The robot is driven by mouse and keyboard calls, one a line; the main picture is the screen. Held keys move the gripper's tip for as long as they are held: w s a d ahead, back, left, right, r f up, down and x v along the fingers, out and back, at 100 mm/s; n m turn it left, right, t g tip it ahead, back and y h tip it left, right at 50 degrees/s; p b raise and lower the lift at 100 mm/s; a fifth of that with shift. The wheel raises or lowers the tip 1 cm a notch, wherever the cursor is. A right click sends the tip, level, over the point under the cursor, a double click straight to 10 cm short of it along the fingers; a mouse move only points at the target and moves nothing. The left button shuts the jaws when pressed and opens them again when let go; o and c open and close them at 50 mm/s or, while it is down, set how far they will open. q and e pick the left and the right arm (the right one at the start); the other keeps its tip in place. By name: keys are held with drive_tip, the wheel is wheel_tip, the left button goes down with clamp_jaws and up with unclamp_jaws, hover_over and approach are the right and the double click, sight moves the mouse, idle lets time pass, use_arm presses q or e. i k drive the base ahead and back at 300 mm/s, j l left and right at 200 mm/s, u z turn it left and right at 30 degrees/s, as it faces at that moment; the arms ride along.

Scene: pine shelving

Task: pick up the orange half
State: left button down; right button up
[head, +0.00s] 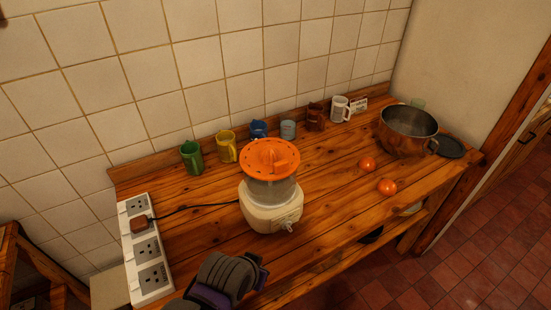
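Two small orange fruits lie on the wooden table right of the juicer: one orange piece (367,163) farther back, and another orange piece (387,187) a little nearer the front edge. They are apart from each other. Both look rounded on the side I see; no cut face shows clearly, so I cannot tell whether each is a half. The juicer (270,205) has a cream base and an orange top, and stands mid-table.
A steel pot (408,130) stands behind and right of the fruit, with a dark round lid (451,146) beside it. Several mugs line the back.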

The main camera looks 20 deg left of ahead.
sight(366, 164)
drive_tip(key=i+l+u, duration=0.2)
drive_tip(key=u, duration=0.3)
drive_tip(key=i+l+u, duration=0.15)
drive_tip(key=l+u, duration=0.35)
drive_tip(key=i+l, duration=0.1)
drive_tip(key=l, duration=0.4)
drive_tip(key=i+l+u, duration=0.1)
drive_tip(key=l, duration=0.35)
drive_tip(key=i+l, duration=0.1)
drive_tip(key=l, duration=0.4)
drive_tip(key=i+u, duration=0.05)
